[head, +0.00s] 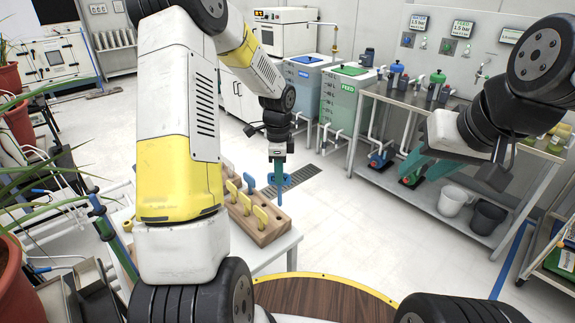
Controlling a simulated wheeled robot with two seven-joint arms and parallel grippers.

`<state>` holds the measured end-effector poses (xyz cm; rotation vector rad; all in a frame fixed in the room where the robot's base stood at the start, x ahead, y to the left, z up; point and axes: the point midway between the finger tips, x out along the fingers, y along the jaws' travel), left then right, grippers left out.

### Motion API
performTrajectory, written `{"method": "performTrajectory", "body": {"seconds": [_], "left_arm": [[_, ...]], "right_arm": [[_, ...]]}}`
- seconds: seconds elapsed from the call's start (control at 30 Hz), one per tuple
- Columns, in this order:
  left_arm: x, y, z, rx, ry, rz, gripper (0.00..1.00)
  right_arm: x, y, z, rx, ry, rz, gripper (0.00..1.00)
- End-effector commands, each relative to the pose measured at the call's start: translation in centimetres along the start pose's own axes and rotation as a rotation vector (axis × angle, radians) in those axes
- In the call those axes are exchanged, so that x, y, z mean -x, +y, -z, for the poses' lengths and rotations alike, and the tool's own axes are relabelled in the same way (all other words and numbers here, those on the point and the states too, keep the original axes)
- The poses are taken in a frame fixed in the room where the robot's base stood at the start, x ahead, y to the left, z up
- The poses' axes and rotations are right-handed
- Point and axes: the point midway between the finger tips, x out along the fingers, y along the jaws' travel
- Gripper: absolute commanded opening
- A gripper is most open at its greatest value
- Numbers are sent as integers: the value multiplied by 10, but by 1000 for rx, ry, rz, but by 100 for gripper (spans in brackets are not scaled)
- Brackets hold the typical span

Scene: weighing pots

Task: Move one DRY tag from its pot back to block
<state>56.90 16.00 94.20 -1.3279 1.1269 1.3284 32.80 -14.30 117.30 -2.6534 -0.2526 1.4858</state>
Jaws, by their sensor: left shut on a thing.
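My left gripper (277,176) points down and is shut on a blue tag (285,180) with a rounded handle. It holds this tag in the air just beyond the block. The wooden block (266,235) stands on a white table and has several yellow tags (260,217) upright in it. It is partly hidden by my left arm. My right gripper (430,160) is raised at the right, far from the block; its finger gap is unclear. Terracotta pots (12,268) with plants show at the left edge. I cannot read any tag's wording or see tags in these pots.
The white table (285,246) ends just right of the block. A steel bench (440,110) with bottles stands at the right, with a white bucket (452,200) and a dark bucket (485,217) on its lower shelf. The floor between is clear.

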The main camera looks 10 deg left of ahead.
Motion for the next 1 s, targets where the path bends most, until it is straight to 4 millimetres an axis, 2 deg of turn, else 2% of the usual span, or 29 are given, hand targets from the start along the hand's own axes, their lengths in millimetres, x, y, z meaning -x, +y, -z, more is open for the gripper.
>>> {"method": "performTrajectory", "body": {"seconds": [0.1,0.2,0.4,0.57,0.7,1.0], "left_arm": [[-4,-1,-2,-294,0,-1,0],[-6,-2,-3,-507,0,-1,0],[-8,-2,-3,-768,1,0,0],[-14,-2,-3,-828,1,-1,0],[-25,-2,-4,-829,1,-3,0],[-38,-2,-4,-827,1,-2,0]], "right_arm": [[0,0,0,0,0,0,36],[0,0,0,0,0,0,36],[0,0,0,0,0,0,36],[0,0,0,0,0,0,36],[0,0,0,0,0,0,36],[0,0,0,0,0,0,36]]}}
